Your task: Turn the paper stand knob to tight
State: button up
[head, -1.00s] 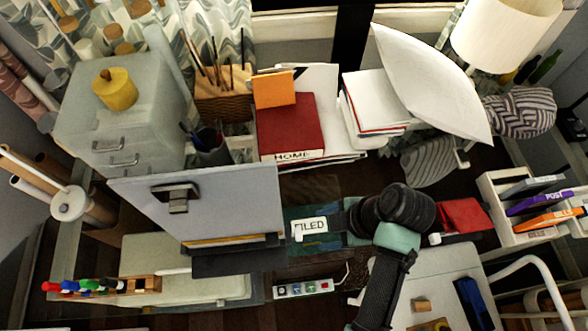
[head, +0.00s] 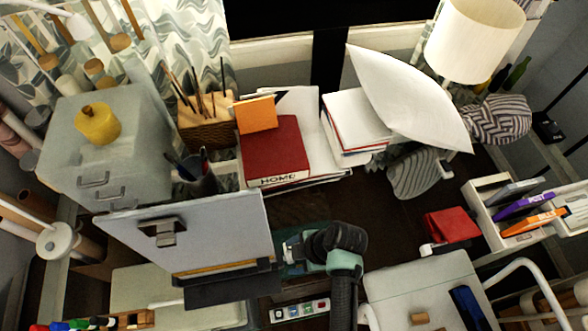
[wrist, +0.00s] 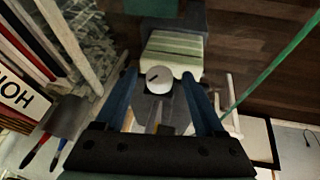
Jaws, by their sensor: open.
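The paper stand (head: 210,230) is a pale upright board with a dark metal clip at its top, at the left of the middle in the head view. Its round whitish knob (wrist: 159,79) shows in the wrist view, with a short dark mark on its face; the head view hides it. My gripper (wrist: 159,76) is open, with one blue finger on each side of the knob. I cannot tell if either finger touches it. In the head view my gripper (head: 286,251) is at the stand's right edge, its fingertips hidden behind the board.
A red book (head: 275,150) and an orange box (head: 255,115) lie behind the stand. A pen cup (head: 196,178) and a grey drawer cabinet (head: 110,150) stand close at left. A white tray (head: 477,205) with folders is at right. Dark bare surface (head: 385,220) lies right of my arm.

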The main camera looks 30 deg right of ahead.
grip_shut()
dwell(0.5)
jog(key=g, duration=0.1)
jog(key=g+b, duration=0.1)
jog(key=g, duration=0.1)
jog(key=shift+w+d+f+m+y, duration=0.1)
jog(key=shift+w+f+m+y, duration=0.05)
jog(key=shift+w+m+y, duration=0.2)
jog(key=g+b, duration=0.1)
jog(key=b, duration=0.1)
jog(key=g+y+b, duration=0.1)
jog(key=shift+w+f+b, duration=0.2)
jog(key=shift+f+b, duration=0.05)
jog(key=shift+b, duration=0.15)
jog(key=g+b, duration=0.2)
jog(key=m+g+y+b, duration=0.1)
jog(key=g+b, duration=0.1)
jog(key=b, duration=0.1)
jog(key=shift+w+d, duration=0.15)
jog(key=shift+b, duration=0.45)
jog(key=shift+r+m+g+y+b, duration=0.1)
jog(key=shift+m+g+y+b, duration=0.15)
jog(key=shift+g+y+b, duration=0.15)
